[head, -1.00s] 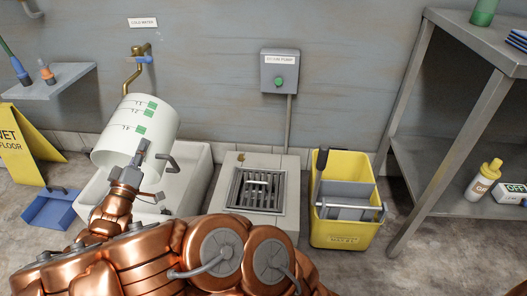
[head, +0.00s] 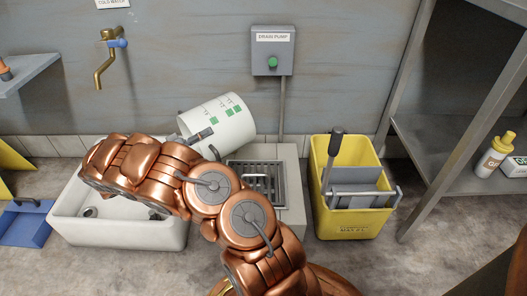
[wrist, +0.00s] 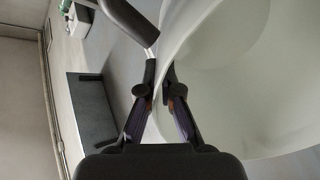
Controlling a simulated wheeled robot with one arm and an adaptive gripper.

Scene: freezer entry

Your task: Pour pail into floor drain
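The white pail (head: 232,122) with green level marks is tilted far over on its side, held up in front of the wall. It is behind and a little left of the floor drain (head: 277,185), a grey grate in a pale raised block. My gripper (head: 205,134) is at the pail's left end, partly hidden by my arm. In the wrist view my gripper (wrist: 162,82) is shut on the pail's rim, and the pale pail (wrist: 235,85) fills the right side.
A white sink basin (head: 115,232) stands left of the drain under a brass tap (head: 105,70). A yellow mop bucket (head: 350,222) stands close right of the drain. A drain pump box (head: 272,52) is on the wall above. A metal shelf (head: 440,150) stands at right.

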